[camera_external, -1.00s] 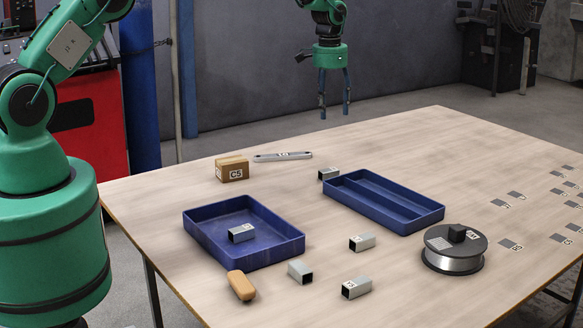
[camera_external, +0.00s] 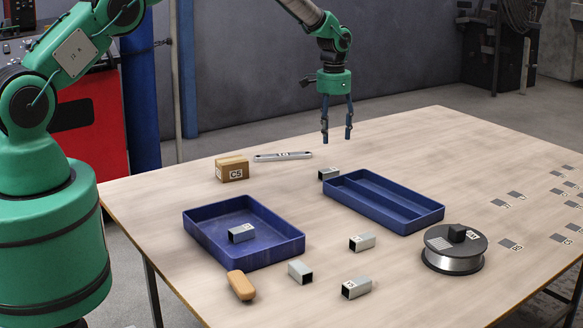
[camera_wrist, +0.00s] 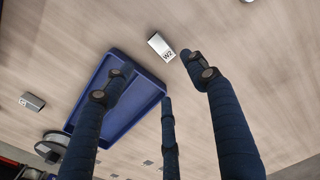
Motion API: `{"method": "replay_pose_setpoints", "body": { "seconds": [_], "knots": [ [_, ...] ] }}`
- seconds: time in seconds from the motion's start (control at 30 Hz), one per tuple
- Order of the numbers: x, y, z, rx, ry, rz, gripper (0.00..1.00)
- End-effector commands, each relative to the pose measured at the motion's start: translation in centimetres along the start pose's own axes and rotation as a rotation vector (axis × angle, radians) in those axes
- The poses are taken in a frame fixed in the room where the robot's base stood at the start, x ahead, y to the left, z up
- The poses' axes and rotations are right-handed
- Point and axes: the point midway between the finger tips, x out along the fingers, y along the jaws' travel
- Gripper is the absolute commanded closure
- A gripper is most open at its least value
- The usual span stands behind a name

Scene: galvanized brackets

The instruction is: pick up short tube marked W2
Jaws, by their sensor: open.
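The short tube marked W2 (camera_wrist: 161,47) lies on the table in the wrist view, its label readable, just off a corner of the blue divided tray. In the external view it appears to be the grey square tube (camera_external: 328,173) at the divided tray's far left corner; its label is not readable there. My gripper (camera_external: 337,139) is open and empty, hanging fingers down above the far part of the table, above and beyond this tube. In the wrist view its dark fingers (camera_wrist: 160,80) are spread, with the tube past their tips.
The divided tray (camera_external: 415,222) stands close beside the tube. Another blue tray (camera_external: 212,245) holds a similar tube. More tubes (camera_external: 361,242), a tan block (camera_external: 241,286), a box marked C5 (camera_external: 232,169), a flat metal bar (camera_external: 283,156) and a wire spool (camera_external: 454,250) lie around.

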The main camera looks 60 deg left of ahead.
Motion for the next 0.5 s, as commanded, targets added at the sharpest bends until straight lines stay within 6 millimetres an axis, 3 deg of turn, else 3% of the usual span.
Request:
{"method": "replay_pose_setpoints", "body": {
  "seconds": [0.3,0.5],
  "knots": [
    [5.0,0.0,0.2,0.000,-0.004,0.001,0.43],
    [7.0,0.0,0.1,0.000,-0.002,0.001,0.43]
  ]
}}
